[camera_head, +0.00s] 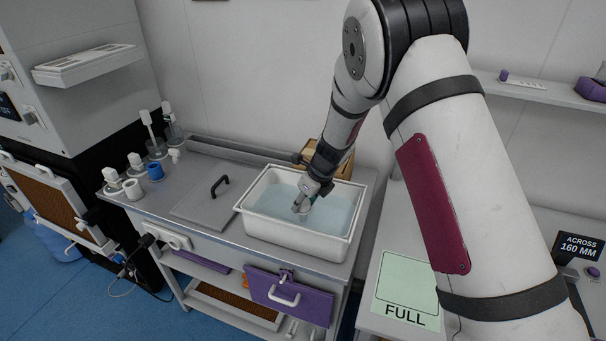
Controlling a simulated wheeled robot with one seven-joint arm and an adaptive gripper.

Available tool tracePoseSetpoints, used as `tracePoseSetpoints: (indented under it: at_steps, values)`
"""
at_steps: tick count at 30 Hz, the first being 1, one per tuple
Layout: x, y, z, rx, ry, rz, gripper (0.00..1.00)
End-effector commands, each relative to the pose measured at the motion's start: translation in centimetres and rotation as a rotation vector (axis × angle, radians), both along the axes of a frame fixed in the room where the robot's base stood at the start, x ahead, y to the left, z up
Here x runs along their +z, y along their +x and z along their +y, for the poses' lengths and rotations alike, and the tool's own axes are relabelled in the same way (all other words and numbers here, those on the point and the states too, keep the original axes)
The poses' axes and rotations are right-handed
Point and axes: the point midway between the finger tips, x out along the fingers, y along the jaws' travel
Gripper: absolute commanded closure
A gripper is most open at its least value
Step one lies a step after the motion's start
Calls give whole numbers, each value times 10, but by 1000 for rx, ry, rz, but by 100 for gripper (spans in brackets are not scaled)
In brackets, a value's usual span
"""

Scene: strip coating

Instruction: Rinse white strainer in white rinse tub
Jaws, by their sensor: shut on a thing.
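The white rinse tub (292,236) sits on the grey metal bench, filled with pale blue water (334,214). My gripper (301,209) reaches down inside the tub from above, near the middle of the water. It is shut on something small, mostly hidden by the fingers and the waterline. I take it to be the white strainer, though its shape cannot be made out. How deep it sits in the water cannot be told.
A lid with a black handle (220,185) lies left of the tub. Several bottles and a blue cup (155,172) stand at the bench's left end. A wooden box (342,163) stands behind the tub. A green FULL sheet (407,289) lies on the right table.

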Motion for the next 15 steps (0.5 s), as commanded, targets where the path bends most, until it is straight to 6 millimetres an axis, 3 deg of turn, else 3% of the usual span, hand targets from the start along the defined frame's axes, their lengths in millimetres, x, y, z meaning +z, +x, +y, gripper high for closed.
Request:
tracePoseSetpoints:
  at_steps: [5, 15]
  values:
    - [2, 0, 0, 1, 0, -2, 97]
    - [32, -1, 1, 3, 0, -2, 97]
